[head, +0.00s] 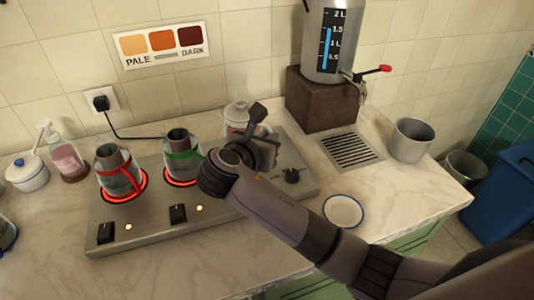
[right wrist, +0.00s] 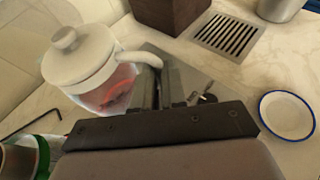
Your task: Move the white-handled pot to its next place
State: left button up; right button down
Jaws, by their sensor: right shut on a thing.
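The white-handled pot (head: 237,116) is glass with a white lid and stands or hangs at the back right of the stove, partly hidden behind my right gripper (head: 262,138). In the right wrist view the pot (right wrist: 88,62) shows its knobbed lid, curved white handle and a red patch through the glass. My right gripper (right wrist: 168,88) is shut on the white handle. I cannot tell whether the pot's base touches the hob. My left gripper is out of view.
A red-handled pot (head: 118,180) and green-handled pot (head: 182,156) stand on glowing burners of the steel stove (head: 150,228). A dispenser tank (head: 325,45) on a brown block (head: 318,100), a drain grate (head: 347,150), a metal cup (head: 411,140) and a blue-rimmed dish (head: 343,211) are right.

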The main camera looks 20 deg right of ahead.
notch_tip(320, 180, down, 4)
jog(key=shift+f, duration=0.1)
jog(key=c, duration=1.6)
grip_release()
jog(key=o, duration=0.4)
